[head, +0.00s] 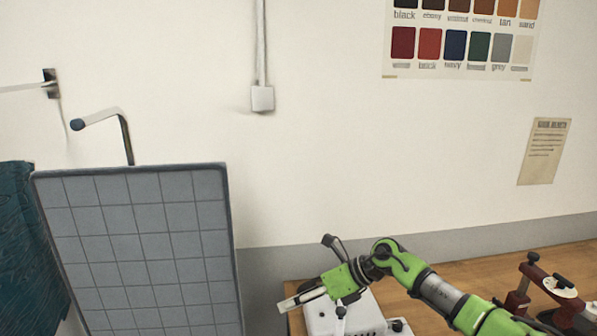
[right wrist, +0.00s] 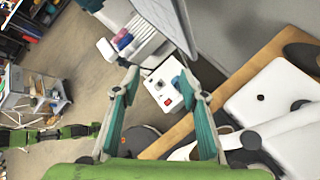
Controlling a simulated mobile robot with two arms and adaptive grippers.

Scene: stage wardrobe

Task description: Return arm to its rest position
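My right arm is green and black and comes in from the lower right in the head view. My right gripper (head: 292,302) points left, in front of a white machine on the wooden table. In the right wrist view the two teal fingers of this gripper (right wrist: 158,74) stand wide apart, with nothing held between them. A white box with a red button (right wrist: 166,90) shows beyond the fingers, apart from them. My left gripper is not in the head view.
The wooden table (head: 500,270) bears a white machine (head: 352,315) and a dark red device (head: 560,292). A grey gridded panel (head: 140,240) stands at the left, beside dark teal cloth (head: 25,250). A cart (right wrist: 32,98) stands on the floor.

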